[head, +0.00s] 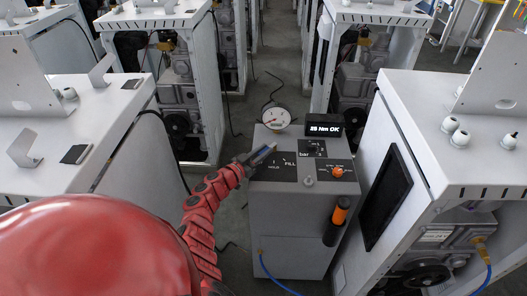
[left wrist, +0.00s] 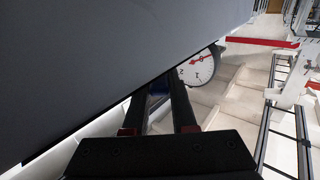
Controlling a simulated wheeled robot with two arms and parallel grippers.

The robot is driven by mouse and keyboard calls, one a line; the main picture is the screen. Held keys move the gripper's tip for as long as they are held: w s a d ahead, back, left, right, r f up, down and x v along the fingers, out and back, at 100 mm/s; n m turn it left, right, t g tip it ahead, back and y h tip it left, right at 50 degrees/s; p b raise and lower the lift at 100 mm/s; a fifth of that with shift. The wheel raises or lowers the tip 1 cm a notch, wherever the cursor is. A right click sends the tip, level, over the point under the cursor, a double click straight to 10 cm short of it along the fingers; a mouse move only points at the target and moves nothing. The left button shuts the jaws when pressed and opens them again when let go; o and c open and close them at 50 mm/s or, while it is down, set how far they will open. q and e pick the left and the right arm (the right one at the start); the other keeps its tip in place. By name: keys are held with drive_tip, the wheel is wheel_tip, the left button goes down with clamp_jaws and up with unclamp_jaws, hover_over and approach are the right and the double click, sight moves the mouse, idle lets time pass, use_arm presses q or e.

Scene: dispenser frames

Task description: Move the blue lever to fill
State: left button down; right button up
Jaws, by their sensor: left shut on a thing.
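The grey dispenser box (head: 290,225) stands in the middle of the head view. Its top has a black panel (head: 283,172) with HOLD and FILL labels. My left gripper (head: 268,150) reaches in from the left to the far left part of this panel, beside the FILL label. It is shut on the blue lever, which shows as a small blue patch (left wrist: 158,88) between the fingers in the left wrist view. The fingers hide most of the lever, so its exact angle cannot be told. My right gripper is not in view.
A round gauge (head: 276,118) and a display reading "25 Nm OK" (head: 323,126) stand at the box's back. An orange knob (head: 337,171) and an orange-handled tool (head: 340,213) are at its right. White cabinets (head: 445,135) stand close on both sides.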

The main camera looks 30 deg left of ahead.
use_arm(q)
drive_tip(key=shift+d+r+y+p, duration=0.2)
drive_tip(key=shift+r+y+p, duration=0.15)
drive_tip(key=shift+p, duration=0.15)
drive_tip(key=shift+d+f+n+y+p, duration=0.15)
drive_tip(key=shift+f+n+y+p, duration=0.2)
drive_tip(key=shift+n+y, duration=0.4)
drive_tip(key=c, duration=0.7)
unclamp_jaws()
